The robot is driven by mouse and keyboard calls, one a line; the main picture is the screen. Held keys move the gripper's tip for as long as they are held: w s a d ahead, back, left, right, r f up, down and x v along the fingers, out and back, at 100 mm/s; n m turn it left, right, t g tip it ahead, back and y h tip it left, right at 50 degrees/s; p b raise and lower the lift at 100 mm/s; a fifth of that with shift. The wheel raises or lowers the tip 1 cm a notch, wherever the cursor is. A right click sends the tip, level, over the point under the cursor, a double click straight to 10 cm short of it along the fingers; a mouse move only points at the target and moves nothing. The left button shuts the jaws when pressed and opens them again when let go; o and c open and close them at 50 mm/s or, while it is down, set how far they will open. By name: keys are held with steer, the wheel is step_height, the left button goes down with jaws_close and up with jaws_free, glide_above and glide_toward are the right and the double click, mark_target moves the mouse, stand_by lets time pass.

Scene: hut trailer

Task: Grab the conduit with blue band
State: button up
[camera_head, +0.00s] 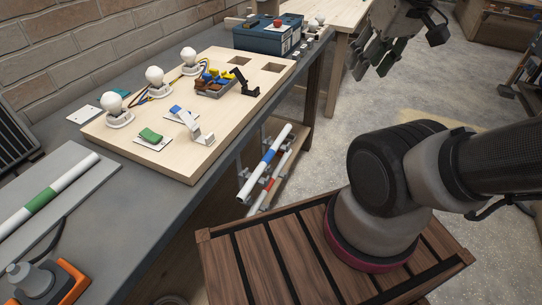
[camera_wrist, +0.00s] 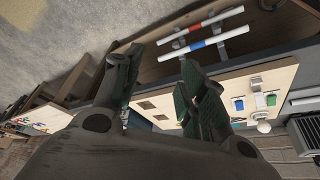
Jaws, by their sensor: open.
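The conduit with blue band (camera_head: 267,157) is a white tube with a blue ring near its middle. It lies on brackets at the side of the grey workbench, below the top. It also shows in the wrist view (camera_wrist: 203,43), beyond my fingers and to their right. My gripper (camera_head: 370,62) is open and empty, raised at the upper right of the head view, apart from the conduit. Its spread fingers show in the wrist view (camera_wrist: 162,58).
A conduit with red band (camera_head: 268,185) lies beside the blue-banded one. A green-banded conduit (camera_head: 42,199) lies on the grey workbench (camera_head: 200,198). A wooden board (camera_head: 225,118) there carries bulbs and switches. Open floor (camera_head: 335,140) lies right of the bench.

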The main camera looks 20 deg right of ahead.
steer(key=shift+c, duration=0.7)
steer(key=shift+a+f, duration=0.1)
steer(key=shift+c, duration=1.1)
steer(key=m+g, duration=0.5)
steer(key=m, duration=0.2)
glide_above(275, 144)
steer(key=f, duration=1.7)
steer(key=s+f, duration=0.1)
steer(key=f, duration=0.8)
steer(key=shift+d, duration=0.2)
steer(key=shift+w+a+m+t, duration=0.15)
steer(key=shift+w+m+t, duration=0.25)
steer(key=shift+w+m, duration=0.3)
steer(key=shift+s+m, duration=0.1)
steer(key=shift+m, duration=0.2)
steer(key=shift+s+f, duration=0.15)
steer(key=shift+f, duration=3.7)
